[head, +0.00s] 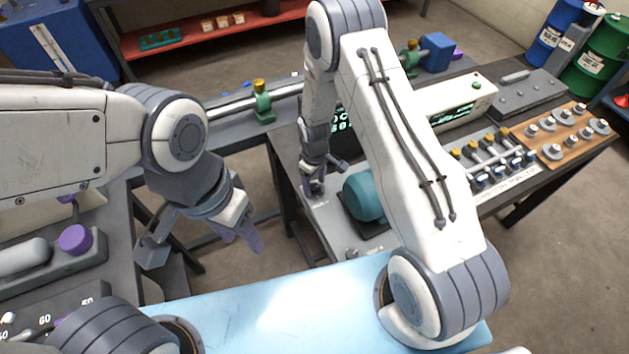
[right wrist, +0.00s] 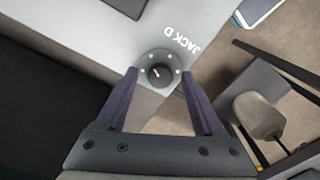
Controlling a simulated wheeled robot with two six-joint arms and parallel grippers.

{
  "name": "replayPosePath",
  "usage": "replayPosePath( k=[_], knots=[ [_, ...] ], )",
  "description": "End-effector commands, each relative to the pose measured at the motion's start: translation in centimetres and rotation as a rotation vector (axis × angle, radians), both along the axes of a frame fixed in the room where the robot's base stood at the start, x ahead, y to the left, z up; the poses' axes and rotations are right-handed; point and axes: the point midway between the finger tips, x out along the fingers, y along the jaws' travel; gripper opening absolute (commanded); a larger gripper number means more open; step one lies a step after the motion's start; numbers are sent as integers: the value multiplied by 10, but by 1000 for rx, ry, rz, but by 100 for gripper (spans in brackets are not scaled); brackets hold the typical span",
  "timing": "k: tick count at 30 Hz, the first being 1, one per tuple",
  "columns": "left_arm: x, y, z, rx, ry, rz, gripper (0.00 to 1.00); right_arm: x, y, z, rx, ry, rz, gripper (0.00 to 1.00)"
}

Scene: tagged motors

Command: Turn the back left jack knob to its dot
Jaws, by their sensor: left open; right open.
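A small dark round jack knob (right wrist: 160,74) with a pale pointer line sits near a corner of the grey plate (right wrist: 100,38) in the right wrist view. Several pale dots surround it, and "JACK D" is printed beside it. My right gripper (right wrist: 160,80) is open, its two purple fingers on either side of the knob; I cannot tell whether they touch it. In the head view my right gripper (head: 315,186) is over the far left corner of the motor bench, hiding that knob. My left gripper (head: 240,230) is open and empty, left of the bench.
A teal motor (head: 365,196) stands right of my right gripper. Another small knob (head: 351,254) is at the plate's front. A display box (head: 465,100), levers (head: 495,155) and a wooden board with studs (head: 565,130) lie further right. A light blue surface (head: 270,315) is in front.

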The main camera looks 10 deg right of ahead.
Motion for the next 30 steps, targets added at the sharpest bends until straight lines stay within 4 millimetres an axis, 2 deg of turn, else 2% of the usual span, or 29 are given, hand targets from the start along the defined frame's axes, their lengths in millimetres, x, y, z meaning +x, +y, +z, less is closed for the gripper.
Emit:
replayPosePath(
  k=[7, 11, 12, 13, 23, 30],
  knots=[
    [0, 0, 0, 0, 0, 0, 50, 0, 0, -1, 0, 0, 0, 69],
    [0, 0, 0, 0, 0, 0, 50, 0, 0, -1, 0, 0, 0, 20],
    [0, 0, 0, 0, 0, 0, 50, 0, 0, -1, 0, 0, 0, 4],
    [0, 0, 0, 0, 0, 0, 50, 0, 0, -1, 0, 0, 0, 0],
    [0, 0, -3, 0, 0, 0, 50, 0, 0, -1, 0, 0, -36, 0],
    [0, 0, -11, 0, 0, 0, 50, 0, 0, -2, -1, 1, -169, 0]
  ],
)
